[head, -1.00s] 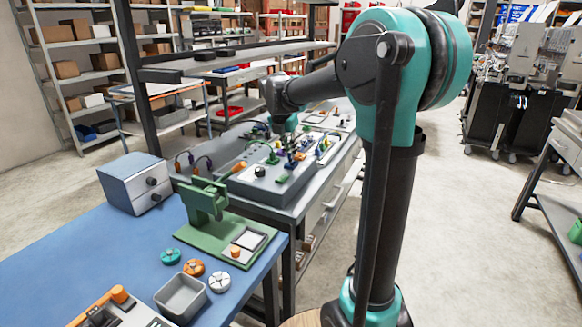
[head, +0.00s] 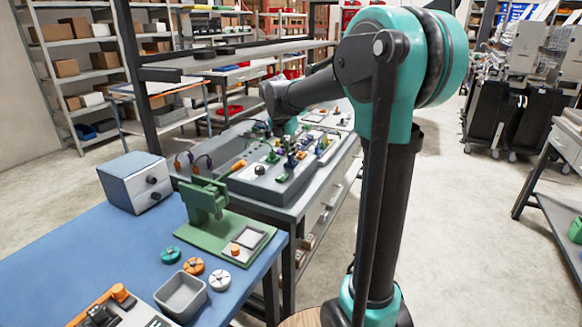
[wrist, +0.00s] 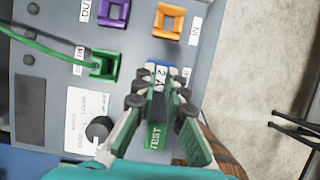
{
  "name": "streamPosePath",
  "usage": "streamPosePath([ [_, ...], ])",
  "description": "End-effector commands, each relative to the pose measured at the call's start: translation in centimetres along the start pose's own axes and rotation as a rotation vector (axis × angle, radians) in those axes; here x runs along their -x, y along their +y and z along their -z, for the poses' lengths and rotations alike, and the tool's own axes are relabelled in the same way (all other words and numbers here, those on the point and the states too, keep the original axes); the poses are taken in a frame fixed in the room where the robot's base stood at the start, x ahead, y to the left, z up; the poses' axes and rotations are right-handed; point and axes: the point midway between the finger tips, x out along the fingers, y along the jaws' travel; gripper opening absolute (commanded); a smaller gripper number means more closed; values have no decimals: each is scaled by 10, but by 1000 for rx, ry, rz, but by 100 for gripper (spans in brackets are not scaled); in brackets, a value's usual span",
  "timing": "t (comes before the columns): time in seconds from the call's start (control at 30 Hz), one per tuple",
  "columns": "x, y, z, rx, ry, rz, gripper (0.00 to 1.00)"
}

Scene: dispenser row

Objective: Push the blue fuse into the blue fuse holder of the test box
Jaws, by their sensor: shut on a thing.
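The grey test box (head: 262,186) stands on the bench in the head view, below my forearm. In the wrist view its panel (wrist: 50,65) carries a purple holder (wrist: 114,12), an orange holder (wrist: 168,21) and a green holder (wrist: 105,66). My gripper (wrist: 158,88) is shut on the blue fuse (wrist: 160,68), whose white face reads "2 A". The fingers cover most of the fuse. The blue holder is not clearly visible; I cannot tell how deep the fuse sits in it.
A green TEST button (wrist: 155,137) and a black knob (wrist: 98,130) lie near the fingers. A green cable (wrist: 40,45) crosses the panel's left. The blue table (head: 90,245) holds a green press (head: 205,200) and a grey bin (head: 181,297).

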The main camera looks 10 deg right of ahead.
Motion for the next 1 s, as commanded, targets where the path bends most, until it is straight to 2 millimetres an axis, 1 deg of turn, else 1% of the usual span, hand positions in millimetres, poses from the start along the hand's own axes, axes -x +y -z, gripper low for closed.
streamPosePath([
  [0.33, -6, 0, 3, 0, 0, 0, 0],
  [0.83, -7, 0, 3, 0, 0, 0, 0],
  [0.87, -7, 0, 3, 0, 0, 0, 12],
  [1.0, -7, 0, 3, 0, 0, 0, 30],
])
